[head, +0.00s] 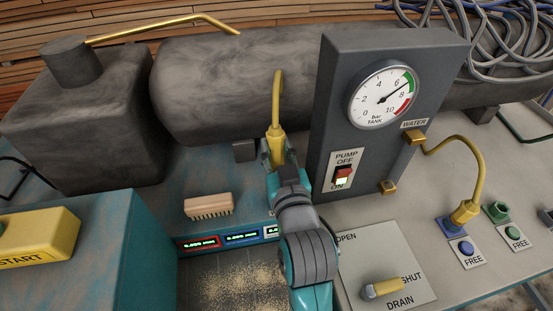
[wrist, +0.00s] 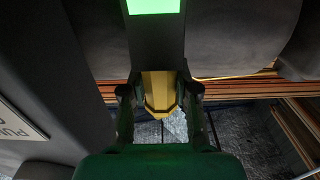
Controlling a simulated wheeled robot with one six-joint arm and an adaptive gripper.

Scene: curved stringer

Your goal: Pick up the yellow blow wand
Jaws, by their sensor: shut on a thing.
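The yellow blow wand (head: 276,115) stands roughly upright in the head view, its thin bent tip at the top. My gripper (head: 277,152) is shut on its thicker lower body. In the wrist view the yellow body of the wand (wrist: 158,92) shows between the two fingers of my gripper (wrist: 160,100). The wand's lower end is hidden by the gripper. Whether the wand is clear of the surface behind it cannot be told.
The grey panel (head: 331,112) with a gauge (head: 381,94) and pump switch (head: 343,176) stands close right of the wand. A large dark tank (head: 210,80) lies behind it. A brush (head: 208,206) lies to the left. A yellow hose (head: 466,145) runs at the right.

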